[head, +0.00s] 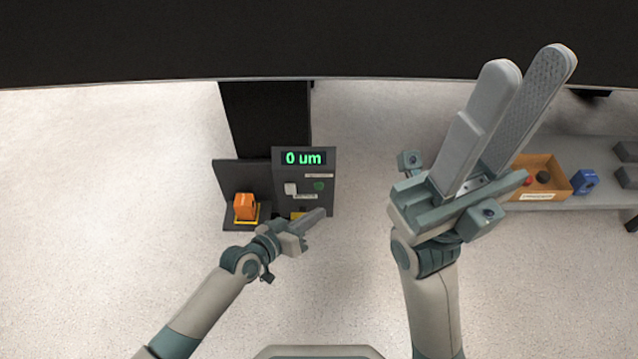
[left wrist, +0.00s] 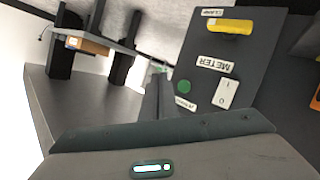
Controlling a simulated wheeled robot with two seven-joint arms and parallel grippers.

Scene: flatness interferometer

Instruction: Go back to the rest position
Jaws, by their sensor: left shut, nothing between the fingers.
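My left gripper (head: 318,216) is shut and empty, in front of the lower right part of the dark instrument panel (head: 325,203). The panel carries a display (head: 304,158) reading "0 um", a white rocker switch (head: 291,188) and a green button (head: 319,186). The left wrist view shows the switch (left wrist: 227,93), labelled METER, the green button (left wrist: 183,87) and a yellow clamp handle (left wrist: 230,27) close by. My right gripper (head: 528,70) is raised near the head camera, its two long fingers apart with nothing between them.
At the right, a grey bench (head: 600,150) holds an orange bin (head: 541,172) with small round things, a blue block (head: 584,181) and dark blocks. A dark surface spans the top.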

